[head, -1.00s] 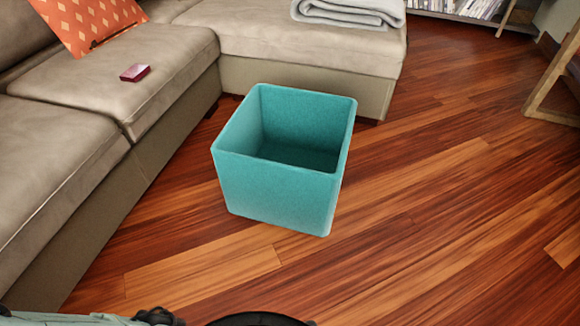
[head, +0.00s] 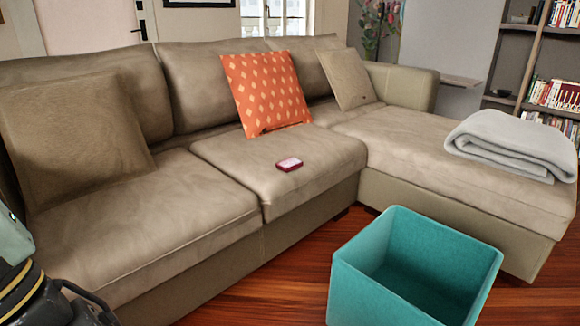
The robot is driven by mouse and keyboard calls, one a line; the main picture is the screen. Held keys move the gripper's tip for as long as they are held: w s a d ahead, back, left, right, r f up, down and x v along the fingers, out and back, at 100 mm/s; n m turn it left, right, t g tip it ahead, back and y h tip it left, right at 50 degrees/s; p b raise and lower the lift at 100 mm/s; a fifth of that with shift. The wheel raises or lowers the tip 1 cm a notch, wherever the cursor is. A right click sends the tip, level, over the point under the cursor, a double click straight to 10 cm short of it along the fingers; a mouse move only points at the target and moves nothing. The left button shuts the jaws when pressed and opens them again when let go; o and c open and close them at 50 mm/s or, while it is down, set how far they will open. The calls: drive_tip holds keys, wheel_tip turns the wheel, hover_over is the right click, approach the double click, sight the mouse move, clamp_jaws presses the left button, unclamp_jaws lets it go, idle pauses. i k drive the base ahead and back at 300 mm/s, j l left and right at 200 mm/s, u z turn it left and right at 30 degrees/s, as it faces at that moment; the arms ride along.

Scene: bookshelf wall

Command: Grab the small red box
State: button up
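The small red box (head: 289,164) lies flat on the middle seat cushion of the beige sofa (head: 310,205), near the cushion's front left part. It is a small dark red box with a paler top. Part of my arm shows at the lower left edge of the head view. My gripper's fingers cannot be made out there, so its opening is not visible. Nothing touches the box.
An open, empty-looking teal bin (head: 385,290) stands on the wood floor (head: 262,297) in front of the sofa. An orange patterned cushion (head: 265,90) leans behind the box. A folded grey blanket (head: 515,142) lies on the chaise at right.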

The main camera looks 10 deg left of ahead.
sight(289, 164)
drive_tip(key=i+j+z, duration=0.1)
drive_tip(key=i, duration=0.35)
drive_tip(key=i+j+z, duration=0.15)
drive_tip(key=i, duration=0.3)
drive_tip(key=i+j+z, duration=0.1)
drive_tip(key=i+j, duration=0.2)
drive_tip(key=i, duration=0.15)
drive_tip(key=i+j+z, duration=0.15)
drive_tip(key=i+j, duration=0.15)
drive_tip(key=i, duration=0.15)
